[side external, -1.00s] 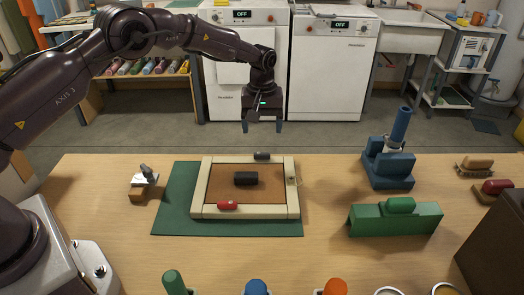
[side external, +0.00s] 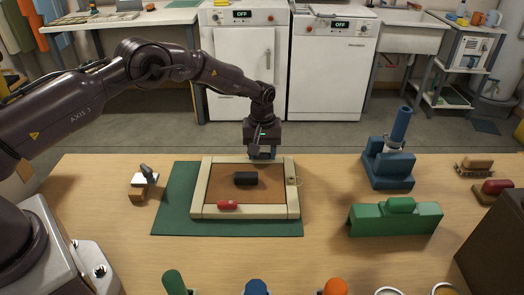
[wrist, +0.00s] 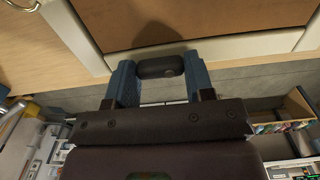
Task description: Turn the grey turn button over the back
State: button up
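The grey turn button (wrist: 160,67) is a small dark rounded bar at the far rail of a pale wooden frame (side external: 196,190). In the wrist view it lies crosswise between my blue fingertips. My gripper (side external: 262,156) is low over that far rail, pointing down. Its fingers (wrist: 161,72) meet the two ends of the button, with no clear gap at either end. In the side view the fingers hide most of the button. The brown back panel (side external: 222,187) fills the frame.
The frame rests on a green mat (side external: 172,215). A blue tool (side external: 388,165) and a green block (side external: 395,219) stand to the right.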

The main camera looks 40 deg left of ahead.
jog(key=shift+c, duration=1.2)
jog(key=m, duration=0.4)
jog(key=shift+s+d, duration=0.1)
jog(key=shift+s, duration=0.05)
jog(key=m, duration=0.4)
jog(key=shift+s+m, duration=0.15)
jog(key=shift+m, duration=0.15)
jog(key=m, duration=0.4)
jog(key=shift+s, duration=0.15)
jog(key=m, duration=0.5)
jog(key=shift+s, duration=0.15)
jog(key=shift+m, duration=0.3)
